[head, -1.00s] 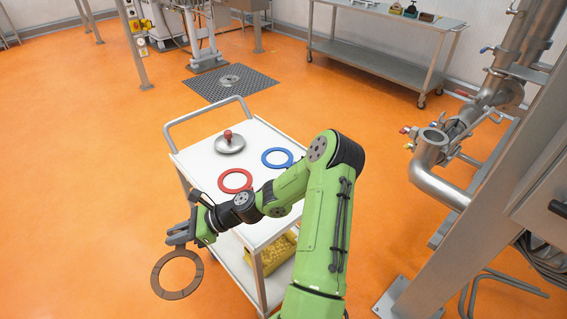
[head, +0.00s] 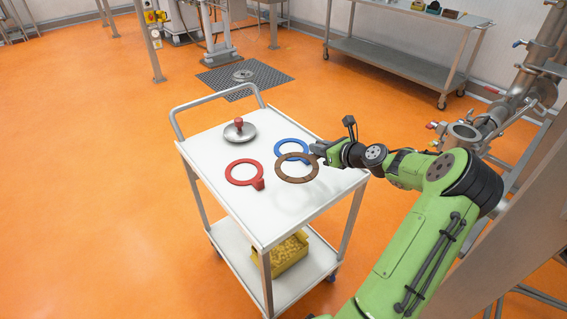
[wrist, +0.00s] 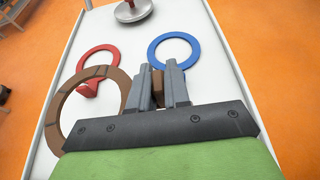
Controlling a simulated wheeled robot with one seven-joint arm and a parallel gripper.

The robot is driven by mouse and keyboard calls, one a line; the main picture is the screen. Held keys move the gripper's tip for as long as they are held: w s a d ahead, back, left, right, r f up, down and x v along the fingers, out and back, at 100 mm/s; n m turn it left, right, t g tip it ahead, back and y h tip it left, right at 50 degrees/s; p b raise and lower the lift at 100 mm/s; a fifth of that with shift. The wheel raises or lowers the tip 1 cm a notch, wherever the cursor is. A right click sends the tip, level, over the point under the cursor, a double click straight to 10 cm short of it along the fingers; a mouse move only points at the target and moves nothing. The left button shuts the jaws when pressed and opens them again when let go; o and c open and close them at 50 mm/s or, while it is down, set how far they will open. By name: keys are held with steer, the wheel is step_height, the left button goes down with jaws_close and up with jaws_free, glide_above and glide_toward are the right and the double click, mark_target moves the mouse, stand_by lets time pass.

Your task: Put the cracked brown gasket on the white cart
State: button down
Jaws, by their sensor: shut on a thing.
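The brown gasket (head: 297,180) is a flat ring with dark crack lines across it. My gripper (head: 318,154) is shut on its right edge and holds it over the white cart (head: 262,225). In the head view the ring overlaps the front part of the blue ring. In the wrist view the gasket (wrist: 66,131) shows to the left of my gripper (wrist: 165,82), with its tab between the fingers. Whether the gasket touches the cart top is hard to tell; it looks held above it.
On the cart top lie a red ring (head: 231,179) with a tab, a blue ring (head: 278,148) and a steel lid (head: 233,136) with a red knob. A yellow bin (head: 284,257) stands on the lower shelf. The front of the top is clear. Steel pipes (head: 463,132) stand at right.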

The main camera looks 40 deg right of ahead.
mark_target(316, 176)
step_height(316, 176, down, 10)
steer(key=b, duration=0.3)
steer(key=shift+r+b, duration=0.15)
steer(key=shift+b, duration=0.25)
steer(key=shift+r, duration=0.15)
steer(key=shift+a, duration=0.1)
steer(key=c, duration=1.1)
jaws_free()
steer(key=shift+f, duration=0.2)
steer(key=shift+r, duration=0.1)
